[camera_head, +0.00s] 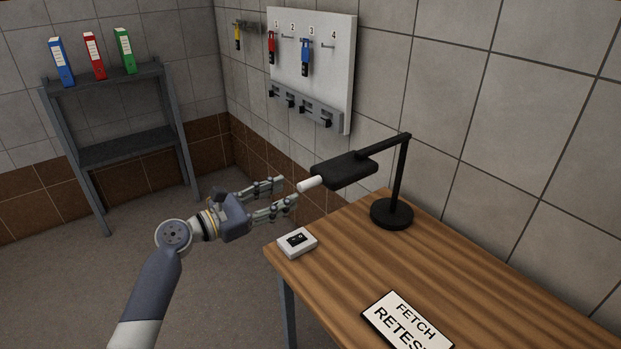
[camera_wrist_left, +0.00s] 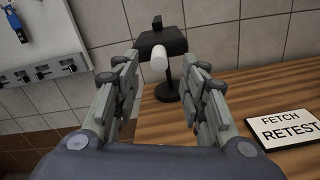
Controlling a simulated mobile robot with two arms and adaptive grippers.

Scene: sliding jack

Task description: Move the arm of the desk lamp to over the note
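The black desk lamp (camera_head: 399,178) stands on the table against the wall. Its arm reaches left, and its flat black head (camera_head: 345,170) hangs past the table's far left edge. A white handle (camera_head: 310,184) sticks out of the head toward my left gripper (camera_head: 290,193). That gripper is open and empty, just left of the handle. In the left wrist view the handle (camera_wrist_left: 158,66) shows between the open fingers, ahead of the tips. The note (camera_head: 408,320) reading "FETCH RETEST" lies near the table's front; it also shows in the left wrist view (camera_wrist_left: 288,122). My right gripper is not in view.
A small white box (camera_head: 297,242) with a dark panel sits at the table's left corner. A white pegboard (camera_head: 318,65) with hanging keys is on the wall. A grey shelf (camera_head: 115,145) with binders stands at the left. The wooden tabletop (camera_head: 350,260) is mostly clear.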

